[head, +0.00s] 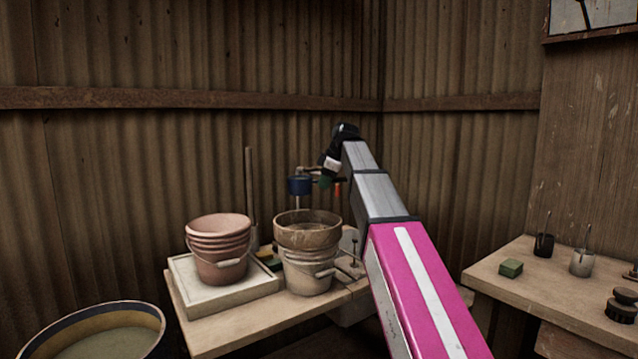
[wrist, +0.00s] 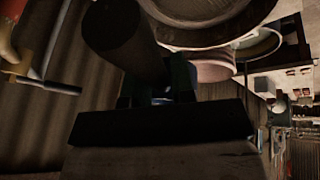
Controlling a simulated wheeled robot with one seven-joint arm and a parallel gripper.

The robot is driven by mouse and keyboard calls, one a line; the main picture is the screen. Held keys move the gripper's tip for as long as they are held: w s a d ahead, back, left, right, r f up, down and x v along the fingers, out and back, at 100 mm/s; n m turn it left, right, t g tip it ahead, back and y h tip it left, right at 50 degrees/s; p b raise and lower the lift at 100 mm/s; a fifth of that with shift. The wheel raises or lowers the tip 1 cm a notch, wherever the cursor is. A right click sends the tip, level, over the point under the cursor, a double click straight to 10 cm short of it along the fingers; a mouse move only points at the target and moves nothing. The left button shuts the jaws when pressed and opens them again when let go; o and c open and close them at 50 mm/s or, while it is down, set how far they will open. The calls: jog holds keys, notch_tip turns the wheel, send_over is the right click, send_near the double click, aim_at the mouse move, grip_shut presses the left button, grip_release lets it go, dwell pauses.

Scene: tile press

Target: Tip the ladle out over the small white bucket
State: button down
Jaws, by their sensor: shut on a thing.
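My gripper (head: 325,182) is at the end of my raised arm, above and a little right of the white bucket (head: 308,278). A wide brown bowl-like vessel (head: 308,236) sits on top of that bucket. The ladle, seen as a dark blue cup (head: 299,186), is just left of my gripper, over the brown vessel. A thin pale strip hangs below the cup; I cannot tell what it is. In the wrist view my gripper (wrist: 158,92) is shut on a dark cylindrical part of the ladle (wrist: 125,42). The inside of the cup is hidden.
A stack of pinkish buckets (head: 218,250) stands in a white tray (head: 225,298) on the wooden table (head: 235,326). A large tub (head: 105,338) is at the lower left. A side bench (head: 545,290) with small pots is at the right. Corrugated walls close the back.

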aim_at(334, 181)
jog(key=shift+w+d, duration=0.3)
jog(key=shift+d, duration=0.45)
jog(key=shift+w+d, duration=0.3)
jog(key=shift+d, duration=0.45)
jog(key=shift+d+f, duration=0.1)
jog(key=shift+f, duration=0.1)
jog(key=n+t, duration=0.1)
jog(key=t, duration=0.3)
jog(key=s+n+t, duration=0.1)
jog(key=t, duration=0.3)
jog(key=r+n+t, duration=0.1)
jog(key=t, duration=0.2)
jog(key=shift+s+t, duration=0.25)
jog(key=shift+t, duration=0.15)
dwell(0.4)
